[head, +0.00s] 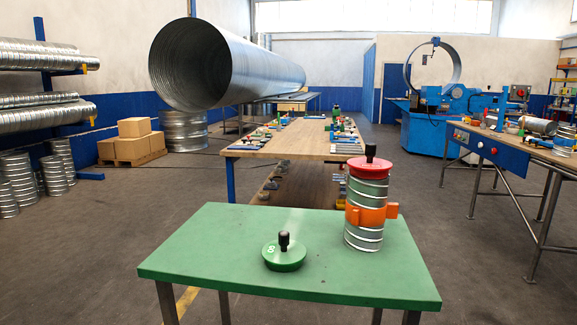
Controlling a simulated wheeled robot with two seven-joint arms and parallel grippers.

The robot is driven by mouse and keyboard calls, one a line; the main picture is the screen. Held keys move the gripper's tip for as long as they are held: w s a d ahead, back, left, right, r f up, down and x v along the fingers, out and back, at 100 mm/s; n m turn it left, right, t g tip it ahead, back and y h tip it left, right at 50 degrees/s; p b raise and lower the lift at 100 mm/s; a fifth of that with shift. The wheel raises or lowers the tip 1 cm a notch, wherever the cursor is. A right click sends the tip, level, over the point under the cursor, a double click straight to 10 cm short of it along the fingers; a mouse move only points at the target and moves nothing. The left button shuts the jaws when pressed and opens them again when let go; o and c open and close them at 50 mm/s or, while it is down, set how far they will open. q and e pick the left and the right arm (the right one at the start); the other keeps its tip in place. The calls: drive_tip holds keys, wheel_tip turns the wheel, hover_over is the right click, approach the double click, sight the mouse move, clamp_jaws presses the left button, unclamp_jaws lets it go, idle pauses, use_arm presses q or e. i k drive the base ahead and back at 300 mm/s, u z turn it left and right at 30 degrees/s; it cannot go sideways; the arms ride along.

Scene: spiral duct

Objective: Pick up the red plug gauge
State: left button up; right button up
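The red plug gauge (370,166) sits on the top end of an upright spiral duct piece (367,236) at the right of the green table (210,260). It is a red disc with a black knob standing up from its middle. An orange clamp or holder (372,214) is around the duct piece. A green plug gauge (284,258) with a black knob lies on the tabletop to the left, apart from the duct. Neither of my grippers shows in the head view.
The green table's left and front are clear. Behind it stands a wooden workbench (290,142) with small tools. A large spiral duct (215,65) extends above at the back left. A blue machine (440,110) and another bench (520,150) stand at the right. Boxes (132,140) sit at the left.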

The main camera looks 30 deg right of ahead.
sight(369, 167)
drive_tip(key=u, duration=0.95)
drive_tip(key=i, duration=1.35)
drive_tip(key=z, duration=2.75)
